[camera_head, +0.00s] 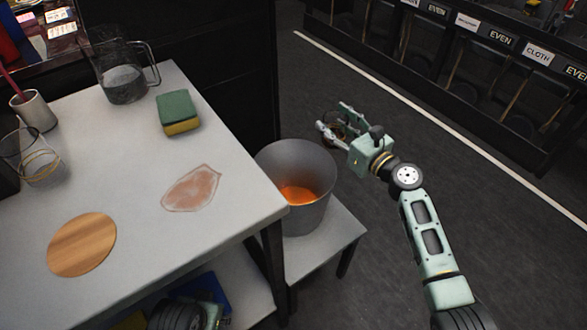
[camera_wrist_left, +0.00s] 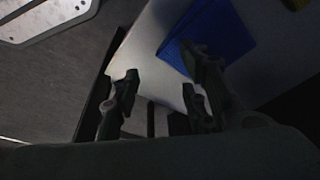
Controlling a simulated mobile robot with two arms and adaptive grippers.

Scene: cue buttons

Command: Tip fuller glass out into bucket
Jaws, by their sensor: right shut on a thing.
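My right gripper (camera_head: 332,117) is shut on a glass (camera_head: 335,131), which is small and mostly hidden between the fingers. It holds it beyond the bucket's upper right rim, over the floor in the picture. The glass's tilt and contents are hard to tell. The grey metal bucket (camera_head: 318,211) stands open, with orange liquid (camera_head: 298,194) inside. Another clear glass (camera_head: 38,164) stands at the table's left edge. My left gripper (camera_wrist_left: 158,97) is open and empty in the left wrist view, near a blue object.
The bucket stands on a low white stand (camera_head: 318,245) beside the white table (camera_head: 140,210). Floor at right is clear.

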